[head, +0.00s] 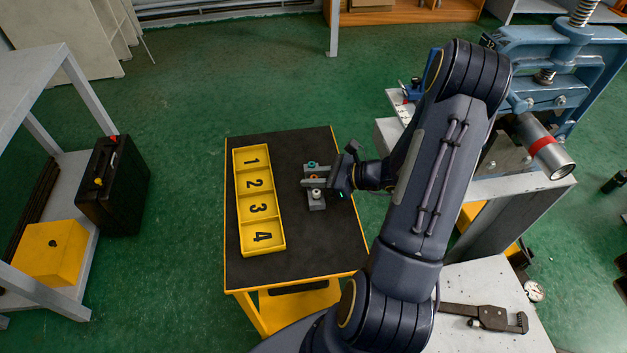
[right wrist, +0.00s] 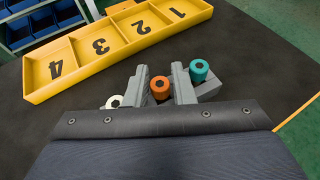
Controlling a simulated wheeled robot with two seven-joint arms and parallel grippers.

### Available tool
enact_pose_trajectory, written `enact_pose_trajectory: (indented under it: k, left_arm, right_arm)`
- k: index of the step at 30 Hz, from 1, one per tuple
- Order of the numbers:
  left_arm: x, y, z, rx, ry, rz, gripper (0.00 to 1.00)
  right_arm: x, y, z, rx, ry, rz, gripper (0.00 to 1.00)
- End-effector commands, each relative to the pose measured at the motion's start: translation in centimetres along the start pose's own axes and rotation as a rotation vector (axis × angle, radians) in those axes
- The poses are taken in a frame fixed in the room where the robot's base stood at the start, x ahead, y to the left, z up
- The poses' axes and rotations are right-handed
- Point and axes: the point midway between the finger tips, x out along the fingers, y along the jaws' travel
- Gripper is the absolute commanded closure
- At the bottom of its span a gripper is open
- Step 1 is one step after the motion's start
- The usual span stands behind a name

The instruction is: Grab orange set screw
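The orange set screw (right wrist: 160,87) stands upright in a small grey holder, between a white set screw (right wrist: 114,102) on its left and a teal set screw (right wrist: 199,70) on its right in the right wrist view. The grey holder (head: 317,203) sits on the dark cart top in the head view. My right gripper (right wrist: 161,72) is down at the holder, one finger on each side of the orange screw. The fingers look apart, with a thin gap beside the screw; firm contact is not visible. In the head view my right gripper (head: 316,182) hides the orange screw. My left gripper is out of view.
A yellow tray (head: 239,200) with compartments numbered 1 to 4 lies left of the holder on the cart (head: 290,247). A blue vise (head: 560,70) holding a pipe (head: 545,147) stands at the right.

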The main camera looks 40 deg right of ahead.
Motion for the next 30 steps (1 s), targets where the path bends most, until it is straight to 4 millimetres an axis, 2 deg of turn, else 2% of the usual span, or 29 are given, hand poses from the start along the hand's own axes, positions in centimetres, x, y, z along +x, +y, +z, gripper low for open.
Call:
enact_pose_trajectory:
  k: [6,12,23,26,30]
  left_arm:
    - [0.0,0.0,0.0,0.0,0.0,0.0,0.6]
    - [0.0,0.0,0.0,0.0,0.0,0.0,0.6]
    - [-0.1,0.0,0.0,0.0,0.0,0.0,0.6]
    - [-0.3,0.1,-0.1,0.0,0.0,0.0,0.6]
    - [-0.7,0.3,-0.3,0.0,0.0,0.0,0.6]
  right_arm:
    - [0.1,0.0,0.0,-0.001,0.001,0.0,0.78]
    - [0.1,0.0,0.0,-0.001,0.001,0.0,1.0]
    - [-0.1,0.0,0.5,-0.003,0.0,-0.001,1.0]
    - [-0.4,0.0,1.2,-0.004,0.0,-0.001,1.0]
    - [-1.3,0.0,3.3,-0.007,-0.001,-0.002,1.0]
